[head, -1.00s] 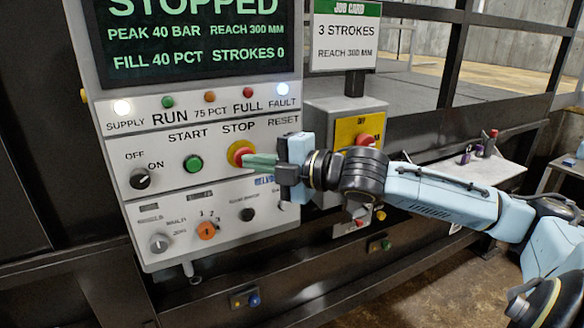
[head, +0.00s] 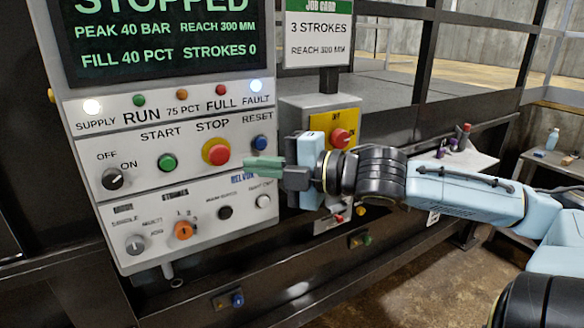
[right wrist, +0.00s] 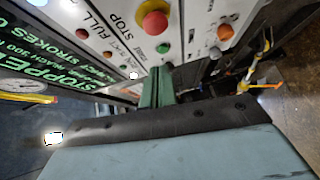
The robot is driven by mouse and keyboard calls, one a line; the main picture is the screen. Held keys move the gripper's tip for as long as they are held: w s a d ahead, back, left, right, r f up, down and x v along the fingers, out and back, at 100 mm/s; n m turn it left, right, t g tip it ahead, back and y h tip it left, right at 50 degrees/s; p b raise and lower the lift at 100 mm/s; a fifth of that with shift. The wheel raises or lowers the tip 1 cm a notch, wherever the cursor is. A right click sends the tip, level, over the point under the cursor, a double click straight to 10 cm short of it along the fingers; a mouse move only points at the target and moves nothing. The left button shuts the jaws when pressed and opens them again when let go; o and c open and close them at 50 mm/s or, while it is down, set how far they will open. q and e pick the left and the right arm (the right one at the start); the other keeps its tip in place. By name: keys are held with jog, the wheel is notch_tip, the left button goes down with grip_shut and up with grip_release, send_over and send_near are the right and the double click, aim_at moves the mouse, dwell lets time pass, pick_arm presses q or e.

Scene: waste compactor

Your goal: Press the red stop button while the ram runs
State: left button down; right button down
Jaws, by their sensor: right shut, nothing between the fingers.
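The red stop button (head: 216,151) sits in a yellow ring on the control panel (head: 135,205), under the word STOP. It also shows in the right wrist view (right wrist: 154,22). My right gripper (head: 250,166) is shut and empty, its green fingers pointing left at the panel. In the head view its tips are right of and slightly below the stop button, apart from it. The display (head: 160,40) reads STOPPED, peak 40 bar, fill 40 pct, strokes 0. The supply lamp (head: 92,107) and fault lamp (head: 255,86) are lit. My left gripper is not in view.
The green start button (head: 167,162) and blue reset button (head: 260,142) flank the stop button. An off/on knob (head: 112,179) is at left. Another red button (head: 340,138) on a yellow plate stands behind my right gripper. A job card (head: 318,35) says 3 strokes.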

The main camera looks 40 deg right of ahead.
jog(key=shift+p+v, duration=1.5)
jog(key=shift+v, duration=1.35)
